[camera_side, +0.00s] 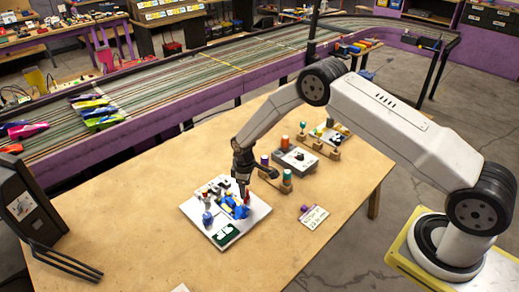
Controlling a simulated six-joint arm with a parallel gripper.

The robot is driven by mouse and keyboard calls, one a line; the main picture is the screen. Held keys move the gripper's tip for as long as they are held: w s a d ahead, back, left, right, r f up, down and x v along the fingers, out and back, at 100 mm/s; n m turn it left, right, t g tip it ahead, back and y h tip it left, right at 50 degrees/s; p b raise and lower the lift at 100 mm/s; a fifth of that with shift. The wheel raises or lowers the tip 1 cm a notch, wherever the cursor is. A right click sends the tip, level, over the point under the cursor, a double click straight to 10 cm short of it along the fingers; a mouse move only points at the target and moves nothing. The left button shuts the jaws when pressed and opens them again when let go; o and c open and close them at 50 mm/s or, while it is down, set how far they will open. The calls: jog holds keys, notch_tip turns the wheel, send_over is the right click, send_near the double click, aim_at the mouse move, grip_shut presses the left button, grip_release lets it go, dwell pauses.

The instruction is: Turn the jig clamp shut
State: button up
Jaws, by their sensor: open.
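My gripper (242,183) is open and points down over the white jig board (227,240) near the middle of the wooden table. A blue part (232,207) sits on the board just below and left of the fingers. A small red piece (247,196) shows right beside the fingertips. I cannot tell whether the fingers touch it. The clamp itself is too small to make out clearly, and part of the board is hidden behind my gripper. A small bluish-grey knob (207,218) stands at the board's left side, and a dark green patch lies at its front.
Grey and wooden fixtures with coloured pegs (297,158) stand right of and behind the board. A small purple block (304,208) and a label card (314,217) lie to the right. A dark stand (30,205) is at the left edge.

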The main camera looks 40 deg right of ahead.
jog(key=shift+f, duration=0.75)
grip_shut()
jog(key=shift+m, duration=0.4)
jog(key=m, duration=0.8)
jog(key=shift+m, duration=0.4)
